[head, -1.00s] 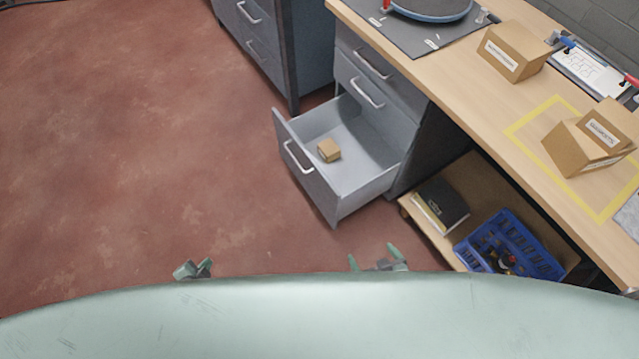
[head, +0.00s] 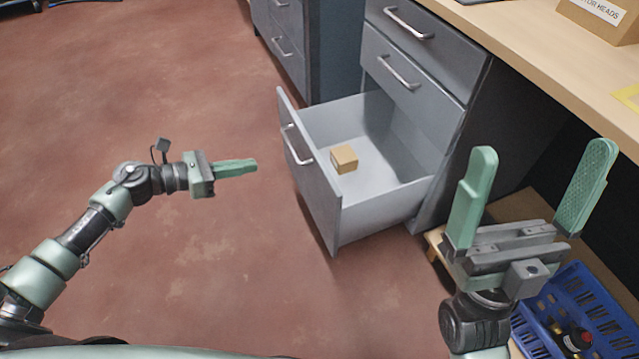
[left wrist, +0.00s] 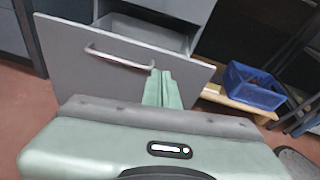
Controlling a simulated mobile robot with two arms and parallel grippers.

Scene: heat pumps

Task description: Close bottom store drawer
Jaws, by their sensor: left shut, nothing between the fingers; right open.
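The bottom store drawer (head: 312,185) is pulled far out of the grey cabinet, with a small cardboard box (head: 344,159) inside. Its front panel carries a silver handle (head: 297,145). My left gripper (head: 254,166) is shut and empty, a little left of the drawer front and apart from it in the head view. In the left wrist view its green fingers (left wrist: 159,88) point toward the drawer front (left wrist: 105,62) and overlap it near the handle's right end. My right gripper (head: 543,170) is open and empty, right of the drawer and in front of the bench's lower shelf.
Two shut drawers (head: 398,72) sit above the open one. Another grey cabinet (head: 335,50) stands behind. A wooden bench top (head: 560,70) runs along the right. A blue crate (head: 610,320) sits on the low shelf. The red floor (head: 200,90) left of the drawer is clear.

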